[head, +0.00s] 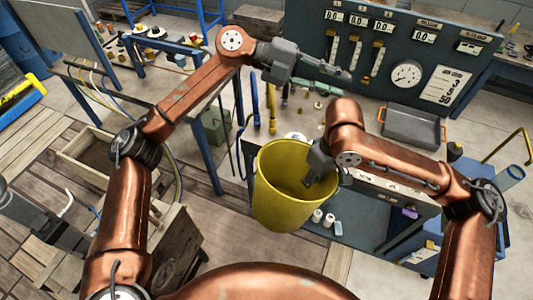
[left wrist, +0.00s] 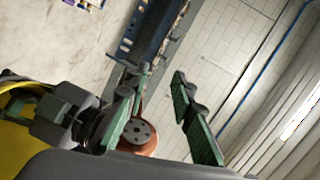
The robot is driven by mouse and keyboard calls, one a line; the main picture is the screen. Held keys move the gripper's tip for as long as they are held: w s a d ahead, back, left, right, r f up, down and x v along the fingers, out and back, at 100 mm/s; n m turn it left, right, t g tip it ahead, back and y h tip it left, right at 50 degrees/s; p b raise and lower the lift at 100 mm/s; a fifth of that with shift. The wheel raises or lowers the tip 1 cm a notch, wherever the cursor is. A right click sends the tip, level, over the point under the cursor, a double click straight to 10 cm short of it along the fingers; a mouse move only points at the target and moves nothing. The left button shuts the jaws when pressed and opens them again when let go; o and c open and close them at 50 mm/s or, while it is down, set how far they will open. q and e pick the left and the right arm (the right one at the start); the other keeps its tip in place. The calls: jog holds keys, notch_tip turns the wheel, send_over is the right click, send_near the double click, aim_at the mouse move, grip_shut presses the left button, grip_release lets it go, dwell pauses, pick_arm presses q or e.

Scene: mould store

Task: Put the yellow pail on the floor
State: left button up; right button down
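The yellow pail (head: 275,200) is in the middle of the head view, mouth up and slightly tilted. My right gripper (head: 312,176) is at the pail's right rim, with a finger reaching inside; it appears shut on the pail's wall. The far finger is hidden. The pail appears held in the air above the floor (head: 225,245). My left gripper (head: 338,76) is higher up, beyond the pail, empty and apart from it. In the left wrist view its green-padded fingers (left wrist: 160,120) stand apart. Yellow, likely the pail (left wrist: 12,150), shows at the left edge there.
A blue instrument panel (head: 395,55) with gauges stands behind a bench, with a grey tray (head: 412,128) at its right. A blue-framed table is at the left. A wooden crate (head: 85,150) and a wooden cabinet (head: 180,250) stand at lower left. Wooden floor shows between.

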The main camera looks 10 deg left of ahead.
pick_arm(q)
jog(key=s+a+f+y, duration=0.1)
jog(key=s+a+y, duration=0.1)
jog(key=s+y, duration=0.2)
jog(key=t+y, duration=0.1)
jog(key=y, duration=1.2)
send_over(259, 180)
jog(key=w+d, duration=0.1)
notch_tip(259, 180, down, 5)
jog(key=shift+n, duration=0.4)
jog(key=f, duration=0.3)
jog(key=w+a+f, duration=0.1)
jog(key=f, duration=0.7)
jog(key=shift+w+a, duration=0.15)
jog(key=shift+a, duration=0.05)
jog(key=shift+c, duration=0.3)
grip_shut()
